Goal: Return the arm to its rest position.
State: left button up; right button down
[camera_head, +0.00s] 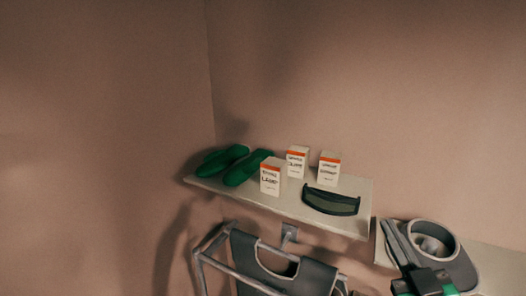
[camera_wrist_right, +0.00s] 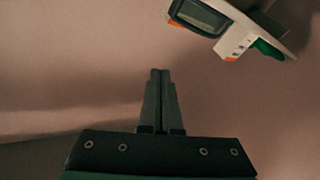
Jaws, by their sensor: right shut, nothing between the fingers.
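My right gripper (camera_head: 390,230) is at the lower right of the head view, in front of the right shelf. In the right wrist view my right gripper (camera_wrist_right: 160,73) has its two dark fingers pressed together, with nothing between them. It points at the bare wall and touches no object that I can see. My left gripper does not show.
A white shelf (camera_head: 287,204) holds green shoes (camera_head: 250,167), small white-and-orange boxes (camera_head: 270,177) and a dark curved visor-like piece (camera_head: 331,200). A grey ringed object (camera_head: 455,268) lies behind my right gripper. The upper wall is bare.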

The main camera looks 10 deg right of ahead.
jog(key=s+a+r+t+y, duration=0.1)
jog(key=s+a+r+t, duration=0.1)
jog(key=r, duration=0.6)
jog(key=s+a+r+m+t+y, duration=0.1)
jog(key=s+a+r+t+y, duration=0.1)
jog(key=s+a+r, duration=0.3)
jog(key=s+a+r+t+y, duration=0.1)
jog(key=s+a+r+t, duration=0.2)
jog(key=r, duration=0.9)
jog(key=s+a+p, duration=0.1)
jog(key=s, duration=0.2)
jog(key=shift+s+a+m+y, duration=0.2)
jog(key=shift+a+m+y, duration=0.1)
jog(key=shift+y, duration=0.1)
jog(key=shift+f, duration=0.1)
jog(key=shift+w+d, duration=0.1)
jog(key=shift+d, duration=0.05)
